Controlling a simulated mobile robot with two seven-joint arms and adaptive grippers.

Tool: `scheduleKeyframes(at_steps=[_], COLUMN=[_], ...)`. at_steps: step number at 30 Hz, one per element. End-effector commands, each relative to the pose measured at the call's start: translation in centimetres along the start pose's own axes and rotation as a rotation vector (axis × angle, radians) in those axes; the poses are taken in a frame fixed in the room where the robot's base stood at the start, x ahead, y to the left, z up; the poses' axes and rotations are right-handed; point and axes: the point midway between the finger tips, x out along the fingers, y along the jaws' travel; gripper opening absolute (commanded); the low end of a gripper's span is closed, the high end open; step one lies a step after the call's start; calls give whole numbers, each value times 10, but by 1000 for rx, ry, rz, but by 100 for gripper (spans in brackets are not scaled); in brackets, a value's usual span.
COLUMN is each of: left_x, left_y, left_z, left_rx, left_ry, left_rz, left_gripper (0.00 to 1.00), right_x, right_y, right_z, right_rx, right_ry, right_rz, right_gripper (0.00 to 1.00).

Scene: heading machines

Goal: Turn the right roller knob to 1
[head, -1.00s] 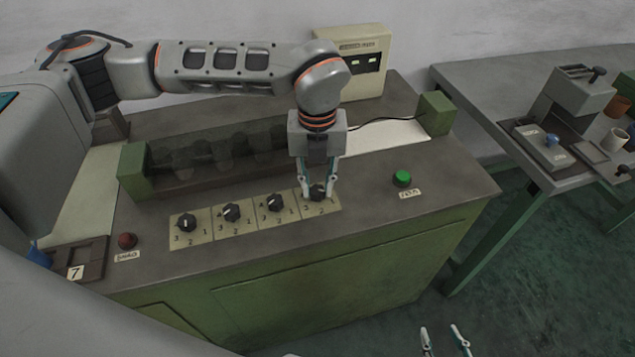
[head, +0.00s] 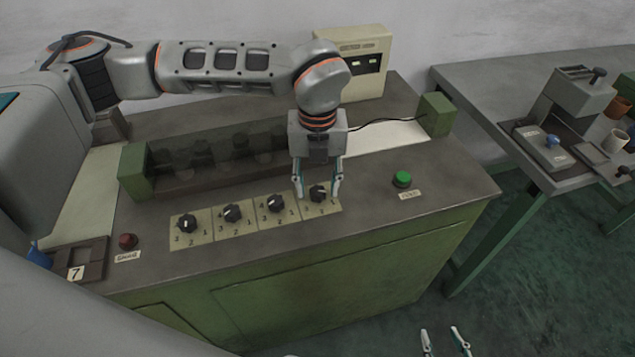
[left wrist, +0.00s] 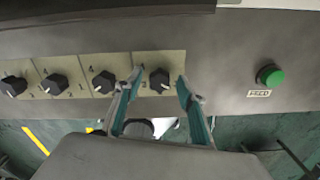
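In the left wrist view this knob (left wrist: 160,80) sits between my left fingertips, with a gap on each side. I cannot tell for sure which number its pointer faces. My left gripper (head: 317,197) is open at the knob, pointing down, with nothing held; its fingers also show in the left wrist view (left wrist: 160,77). My right gripper (head: 441,333) is open and empty at the bottom edge, away from the machine.
Several similar knobs (head: 232,213) stand to the left. A green button (head: 402,178) is at the right and a red button (head: 127,241) at the left. Rollers under a dark clear cover (head: 215,152) lie behind. A grey side table (head: 465,82) stands right.

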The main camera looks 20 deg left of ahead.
Motion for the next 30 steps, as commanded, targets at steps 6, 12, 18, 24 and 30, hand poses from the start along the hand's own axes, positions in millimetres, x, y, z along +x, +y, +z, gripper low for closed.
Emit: scheduleKeyframes(at_steps=[6, 12, 18, 24, 30], left_x=[-26, -67, -102, -118, -120], left_y=[-1, 0, 0, 0, 0], left_z=[1, 1, 1, 0, 0], left_rx=[1, -1, -1, -1, -1], left_ry=[-3, -5, -4, -1, 0], left_rz=[-3, -2, -2, -1, -1], left_gripper=[39, 39, 39, 39, 39], right_x=[0, 0, 0, 0, 0], right_y=[0, 0, -1, -1, -1], right_z=[-1, -1, -1, -1, -1], right_rx=[1, 1, 2, 2, 2], right_ry=[2, 3, 3, 3, 3], right_rz=[0, -1, -1, -1, -1], right_gripper=[40, 40, 40, 40, 40])
